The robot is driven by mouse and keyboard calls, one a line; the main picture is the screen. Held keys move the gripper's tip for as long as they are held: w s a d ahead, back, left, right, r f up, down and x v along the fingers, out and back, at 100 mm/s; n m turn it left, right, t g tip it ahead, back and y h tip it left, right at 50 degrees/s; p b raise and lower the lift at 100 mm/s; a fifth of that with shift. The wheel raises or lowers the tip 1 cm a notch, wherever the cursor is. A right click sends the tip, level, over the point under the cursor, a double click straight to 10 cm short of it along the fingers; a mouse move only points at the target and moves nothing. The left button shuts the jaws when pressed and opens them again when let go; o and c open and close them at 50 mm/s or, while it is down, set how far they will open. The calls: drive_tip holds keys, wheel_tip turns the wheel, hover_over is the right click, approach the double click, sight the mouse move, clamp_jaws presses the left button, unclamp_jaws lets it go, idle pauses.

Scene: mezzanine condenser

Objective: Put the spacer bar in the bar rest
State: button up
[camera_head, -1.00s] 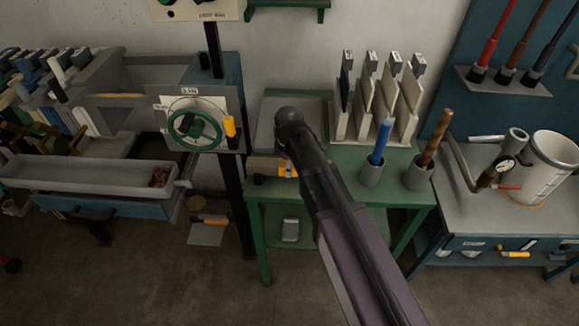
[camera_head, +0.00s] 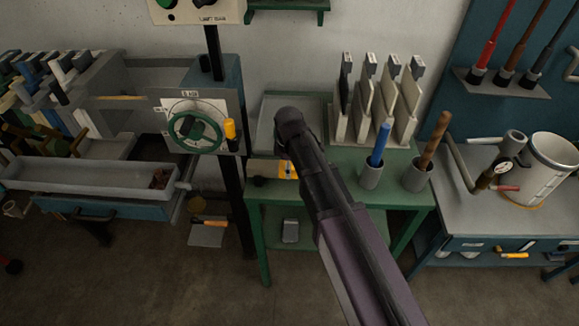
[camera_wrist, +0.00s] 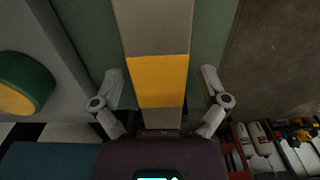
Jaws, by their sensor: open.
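The spacer bar appears to be the grey bar with a yellow band (camera_wrist: 158,80) in the wrist view. It runs up the middle of that view, over the green table. My gripper (camera_wrist: 160,84) is open, with one finger on each side of the bar and a gap on both sides. In the head view my arm hides the gripper and most of the bar; a yellow patch (camera_head: 287,168) shows beside the arm on the green table. I cannot tell for sure which thing is the bar rest; a shallow grey tray (camera_head: 268,128) sits at the back of that table.
A rack of upright plates (camera_head: 378,105) and holders with a blue handle (camera_head: 380,145) and a brown handle (camera_head: 434,140) stand right of my arm. A green handwheel (camera_head: 193,127) is at the left. A long grey trough (camera_head: 80,176) lies further left.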

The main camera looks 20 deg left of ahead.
wheel_tip(320, 180, up, 11)
drive_tip(key=p, duration=1)
drive_tip(key=shift+p, duration=0.4)
drive_tip(key=shift+r, duration=0.15)
idle(0.4)
drive_tip(key=s+d+m, duration=0.2)
drive_tip(key=d+m, duration=0.8)
drive_tip(key=d, duration=0.8)
drive_tip(key=s+d+m, duration=0.3)
drive_tip(key=d+m, duration=0.7)
drive_tip(key=d, duration=0.8)
drive_tip(key=shift+s+d+m, duration=0.35)
drive_tip(key=shift+d+m, duration=0.05)
drive_tip(key=c, duration=0.5)
drive_tip(key=shift+a, duration=0.1)
